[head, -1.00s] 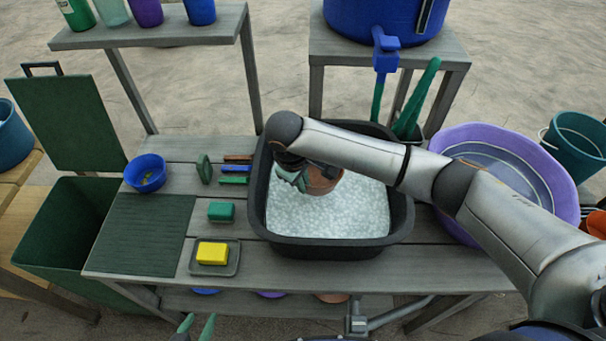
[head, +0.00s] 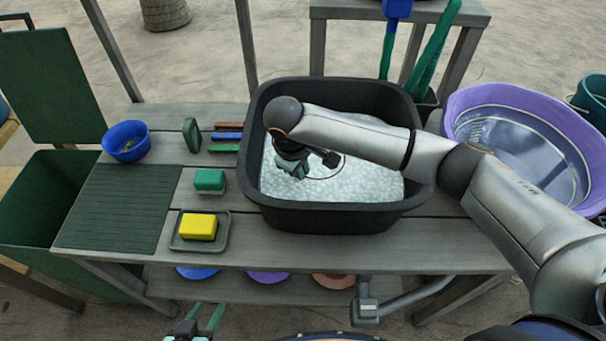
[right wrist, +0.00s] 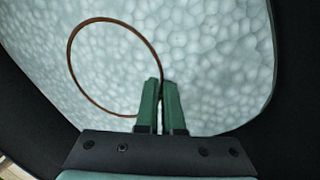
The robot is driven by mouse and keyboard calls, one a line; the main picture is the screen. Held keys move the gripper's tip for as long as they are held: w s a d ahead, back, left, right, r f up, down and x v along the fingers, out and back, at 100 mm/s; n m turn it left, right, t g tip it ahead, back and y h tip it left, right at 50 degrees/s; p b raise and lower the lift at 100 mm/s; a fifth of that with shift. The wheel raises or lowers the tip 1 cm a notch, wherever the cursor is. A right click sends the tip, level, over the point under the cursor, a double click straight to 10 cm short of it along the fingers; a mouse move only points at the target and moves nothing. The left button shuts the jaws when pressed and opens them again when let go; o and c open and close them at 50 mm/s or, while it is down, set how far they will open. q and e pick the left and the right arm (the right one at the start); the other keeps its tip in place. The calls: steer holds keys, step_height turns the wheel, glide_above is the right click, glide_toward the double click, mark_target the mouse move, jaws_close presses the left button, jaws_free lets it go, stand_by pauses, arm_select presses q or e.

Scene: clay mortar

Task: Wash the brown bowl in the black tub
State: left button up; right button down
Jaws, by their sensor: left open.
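The black tub (head: 330,217) stands on the grey bench, filled with white foam (head: 370,187). The brown bowl (head: 343,163) is sunk in the foam, with only its thin rim showing; its body is hidden. In the right wrist view the rim (right wrist: 85,98) is a brown ring with foam inside it. My right gripper (head: 291,172) reaches down into the tub at the bowl's left side. In the right wrist view its green fingers (right wrist: 161,85) are close together with the rim between them. My left gripper (head: 206,318) is open and empty at the bottom edge, in front of the bench.
A yellow sponge (head: 198,227) lies on a dish, with a green block (head: 209,181) behind it. A blue bowl (head: 127,141) and brushes (head: 226,137) stand left of the tub. A purple basin (head: 465,105) is at the right. The ribbed green board (head: 115,212) is bare.

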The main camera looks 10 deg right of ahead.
steer(key=shift+f, duration=0.3)
arm_select(q)
steer(key=shift+w+d+r, duration=0.1)
steer(key=shift+w+d, duration=0.25)
steer(key=shift+w, duration=0.05)
steer(key=shift+s+a, duration=0.1)
arm_select(e)
steer(key=shift+f, duration=0.1)
arm_select(q)
steer(key=shift+a, duration=0.1)
arm_select(e)
steer(key=shift+f, duration=0.2)
steer(key=shift+f, duration=0.25)
arm_select(q)
steer(key=shift+r, duration=0.25)
arm_select(e)
steer(key=shift+r, duration=0.1)
arm_select(q)
steer(key=shift+r+p, duration=0.55)
steer(key=shift+p, duration=0.25)
arm_select(e)
steer(key=shift+r, duration=0.1)
